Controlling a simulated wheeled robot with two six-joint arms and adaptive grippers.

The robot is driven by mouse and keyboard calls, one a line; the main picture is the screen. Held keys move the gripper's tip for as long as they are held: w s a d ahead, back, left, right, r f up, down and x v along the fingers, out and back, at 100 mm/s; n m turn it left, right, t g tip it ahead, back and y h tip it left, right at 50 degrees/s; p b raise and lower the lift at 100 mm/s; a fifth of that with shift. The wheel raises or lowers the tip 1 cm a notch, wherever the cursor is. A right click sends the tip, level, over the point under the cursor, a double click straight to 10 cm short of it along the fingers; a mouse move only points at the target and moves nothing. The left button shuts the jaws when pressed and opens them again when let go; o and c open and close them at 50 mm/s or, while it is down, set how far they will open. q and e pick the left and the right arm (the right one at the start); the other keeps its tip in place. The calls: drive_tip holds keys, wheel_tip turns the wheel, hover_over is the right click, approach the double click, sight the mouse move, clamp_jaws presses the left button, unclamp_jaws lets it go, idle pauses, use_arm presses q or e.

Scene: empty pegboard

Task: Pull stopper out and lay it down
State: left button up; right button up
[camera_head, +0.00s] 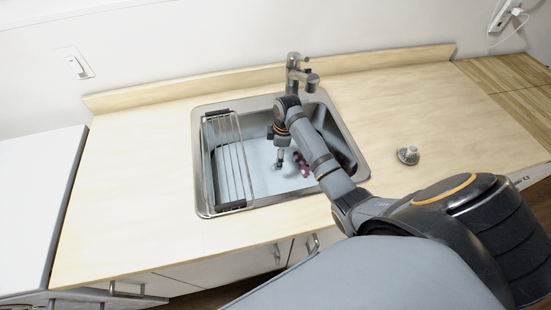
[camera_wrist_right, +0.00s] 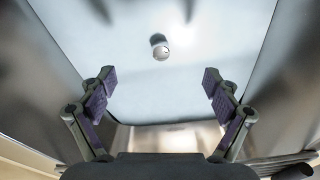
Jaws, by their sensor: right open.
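A metal stopper-like piece (camera_head: 408,155) with a small knob on top lies on the counter to the right of the sink. My right gripper (camera_head: 290,163) reaches down into the sink basin, well left of that piece. In the wrist view my right gripper (camera_wrist_right: 160,95) is open, its purple-padded fingers wide apart with nothing between them. Beyond the fingertips, a small round light spot with a dark patch (camera_wrist_right: 160,47) shows on the basin floor; I cannot tell whether it is the drain or something in it. My left gripper is not in view.
The steel sink (camera_head: 207,182) is set in the wooden counter (camera_head: 140,170). A wire rack (camera_head: 228,160) spans its left side. The faucet (camera_head: 293,70) stands behind, close to my right arm. The counter is clear left of the sink.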

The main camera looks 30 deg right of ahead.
drive_tip(key=f, duration=0.6)
drive_tip(key=a+f, duration=0.1)
drive_tip(key=f, duration=0.2)
drive_tip(key=shift+w, duration=0.15)
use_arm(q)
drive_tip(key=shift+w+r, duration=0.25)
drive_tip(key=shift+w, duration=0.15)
use_arm(e)
drive_tip(key=c, duration=1.4)
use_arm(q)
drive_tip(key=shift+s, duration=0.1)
use_arm(e)
drive_tip(key=shift+r, duration=0.15)
use_arm(q)
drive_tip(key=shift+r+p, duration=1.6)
drive_tip(key=shift+p, duration=0.15)
use_arm(e)
drive_tip(key=shift+r, duration=1.5)
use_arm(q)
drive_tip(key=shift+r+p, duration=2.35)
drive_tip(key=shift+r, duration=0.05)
use_arm(e)
drive_tip(key=shift+r, duration=2.2)
